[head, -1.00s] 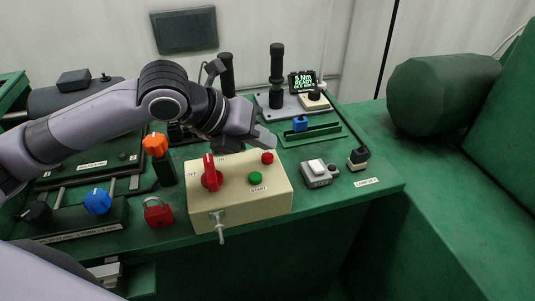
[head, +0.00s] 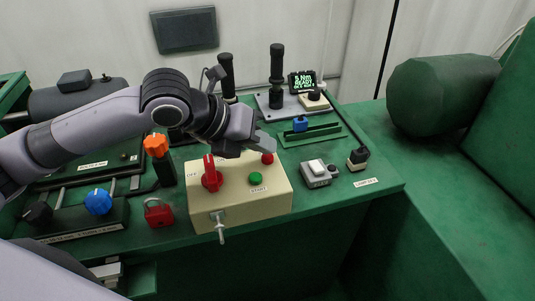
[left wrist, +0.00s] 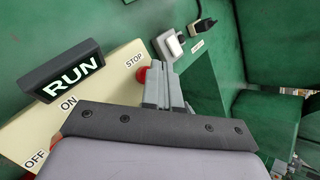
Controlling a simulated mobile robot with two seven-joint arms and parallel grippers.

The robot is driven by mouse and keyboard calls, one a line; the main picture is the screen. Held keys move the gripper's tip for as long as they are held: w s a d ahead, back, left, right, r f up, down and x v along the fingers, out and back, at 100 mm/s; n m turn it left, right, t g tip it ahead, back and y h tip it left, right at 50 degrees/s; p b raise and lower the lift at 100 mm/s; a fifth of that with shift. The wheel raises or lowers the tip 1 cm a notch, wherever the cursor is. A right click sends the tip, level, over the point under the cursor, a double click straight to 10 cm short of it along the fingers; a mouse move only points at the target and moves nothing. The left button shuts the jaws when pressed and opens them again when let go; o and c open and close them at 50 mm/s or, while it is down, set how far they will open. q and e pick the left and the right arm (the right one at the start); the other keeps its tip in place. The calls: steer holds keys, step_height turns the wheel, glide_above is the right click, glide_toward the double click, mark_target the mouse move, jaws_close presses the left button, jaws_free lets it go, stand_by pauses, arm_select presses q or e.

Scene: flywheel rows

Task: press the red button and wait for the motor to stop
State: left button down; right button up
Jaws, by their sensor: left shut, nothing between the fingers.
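The red button (head: 267,158) sits at the back right of the cream control box (head: 240,208). In the left wrist view the red button (left wrist: 143,75) shows beside the STOP label, partly hidden by my fingers. My left gripper (head: 268,144) is shut and empty, its tips just above and behind the button in the head view. I cannot tell whether they touch it. A sign reading RUN (left wrist: 73,72) is lit in the left wrist view. The motor (head: 62,99) is perhaps the dark cylinder at the back left; its turning cannot be seen. My right gripper is not in view.
The box also carries a red rotary switch (head: 212,174) and a green START button (head: 256,179). A red padlock (head: 158,212) stands left of it. A grey switch block (head: 317,174) stands to its right. A lit display (head: 303,80) is at the back.

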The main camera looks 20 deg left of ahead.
mark_target(262, 158)
arm_select(q)
steer(key=shift+f, duration=0.5)
stand_by(0.4)
steer(key=shift+r, duration=0.25)
steer(key=shift+r+p, duration=0.65)
steer(key=shift+p, duration=0.5)
steer(key=shift+r, duration=0.15)
step_height(262, 158, up, 5)
steer(key=p, duration=0.6)
